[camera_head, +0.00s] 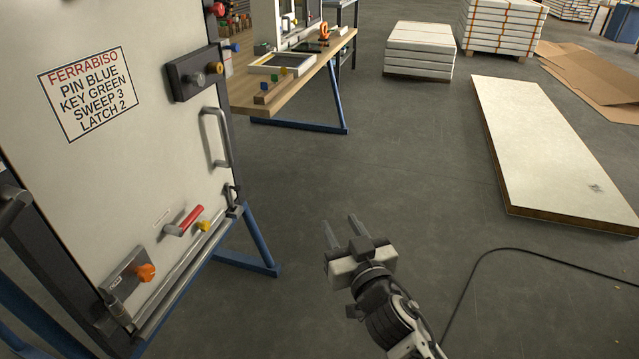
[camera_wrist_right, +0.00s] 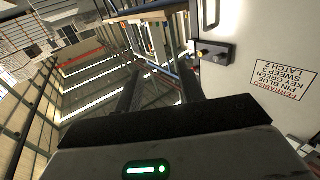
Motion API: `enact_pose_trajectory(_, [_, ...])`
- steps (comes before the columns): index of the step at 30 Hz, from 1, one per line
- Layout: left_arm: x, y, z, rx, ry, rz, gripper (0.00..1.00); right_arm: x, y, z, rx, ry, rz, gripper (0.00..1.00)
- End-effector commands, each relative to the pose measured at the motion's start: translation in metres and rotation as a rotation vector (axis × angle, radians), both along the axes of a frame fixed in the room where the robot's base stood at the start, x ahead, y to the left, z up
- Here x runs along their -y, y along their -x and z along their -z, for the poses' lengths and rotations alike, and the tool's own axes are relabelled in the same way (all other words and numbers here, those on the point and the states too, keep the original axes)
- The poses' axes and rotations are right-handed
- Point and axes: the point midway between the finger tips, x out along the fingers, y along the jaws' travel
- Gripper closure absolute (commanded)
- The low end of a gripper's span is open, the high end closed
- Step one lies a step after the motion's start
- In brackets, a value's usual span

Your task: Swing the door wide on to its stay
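The pale door (camera_head: 130,180) stands upright at the left of the head view, in a dark frame on blue legs. It bears a printed sign (camera_head: 87,94), a grey bar handle (camera_head: 217,138), a dark block with knobs (camera_head: 196,72), a red-gripped lever (camera_head: 184,221) with a yellow tip, and an orange knob (camera_head: 145,272) on a grey plate. I cannot tell how far it is swung. My right gripper (camera_head: 342,222) is open and empty, right of the door and apart from it. The door (camera_wrist_right: 265,30) also shows in the right wrist view. My left gripper is not seen.
A wooden bench (camera_head: 300,70) with small blocks and a tray stands behind the door. A pale slab (camera_head: 550,150) lies on the floor at the right, near stacked panels (camera_head: 420,50). A black cable (camera_head: 480,262) crosses the floor. The floor between is clear.

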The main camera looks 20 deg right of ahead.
Motion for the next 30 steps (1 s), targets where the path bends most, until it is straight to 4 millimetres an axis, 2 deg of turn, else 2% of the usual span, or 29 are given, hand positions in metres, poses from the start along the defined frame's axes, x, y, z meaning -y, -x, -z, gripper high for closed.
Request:
enact_pose_trajectory(12, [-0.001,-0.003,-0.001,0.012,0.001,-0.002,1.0,-0.002,-0.091,-0.001,0.002,0.002,0.001,0.61])
enact_pose_trajectory(18, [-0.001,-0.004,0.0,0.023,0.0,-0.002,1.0,-0.003,-0.123,0.001,0.0,0.001,0.0,0.61])
enact_pose_trajectory(24, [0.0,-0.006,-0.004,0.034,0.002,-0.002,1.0,-0.003,-0.137,0.0,-0.001,0.001,0.0,0.61])
enact_pose_trajectory(30, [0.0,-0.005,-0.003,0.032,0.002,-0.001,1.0,-0.003,-0.139,0.0,-0.001,0.0,0.0,0.61])
